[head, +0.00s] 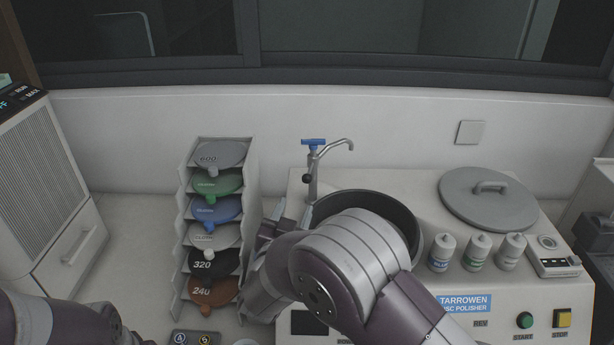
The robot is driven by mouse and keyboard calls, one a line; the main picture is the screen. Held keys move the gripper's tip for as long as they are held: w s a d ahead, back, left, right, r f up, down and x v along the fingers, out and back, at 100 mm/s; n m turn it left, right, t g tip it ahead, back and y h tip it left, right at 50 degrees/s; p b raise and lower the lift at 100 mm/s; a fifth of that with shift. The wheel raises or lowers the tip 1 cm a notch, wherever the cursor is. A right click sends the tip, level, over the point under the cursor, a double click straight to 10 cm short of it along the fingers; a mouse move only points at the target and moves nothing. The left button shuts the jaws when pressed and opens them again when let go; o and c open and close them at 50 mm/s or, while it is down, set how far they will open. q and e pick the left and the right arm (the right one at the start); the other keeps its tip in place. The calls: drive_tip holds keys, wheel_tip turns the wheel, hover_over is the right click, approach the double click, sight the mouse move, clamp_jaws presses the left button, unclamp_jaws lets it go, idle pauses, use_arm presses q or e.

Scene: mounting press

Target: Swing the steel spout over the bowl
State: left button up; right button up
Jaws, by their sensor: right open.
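The steel spout (333,147) rises from a post at the back left of the polisher top and bends over to the right, its tip pointing down. It has a blue lever (313,142) on top and a black knob on the post. The dark round bowl (396,204) sits in front and to the right of the post. The tip shows above the bowl's back rim in the picture; I cannot tell its depth. My right gripper (291,210) is open left of the bowl, below the spout and apart from it; my arm hides part of it and the bowl's front.
A rack (188,235) of labelled discs stands left of my right gripper. A grey lid (488,197) with a handle lies right of the bowl. Several white bottles (477,250) stand in front of it. Start (525,320) and stop (562,318) buttons are on the front panel.

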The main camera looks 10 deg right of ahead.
sight(306, 181)
drive_tip(key=p+x, duration=0.3)
drive_tip(key=x, duration=0.8)
drive_tip(key=shift+w+d+p, duration=0.15)
drive_tip(key=shift+w+p, duration=0.1)
drive_tip(key=shift+p, duration=0.05)
drive_tip(key=shift+w+d, duration=0.15)
drive_tip(key=shift+w, duration=0.05)
drive_tip(key=shift+w+d+f, duration=0.1)
drive_tip(key=shift+w, duration=0.25)
clamp_jaws()
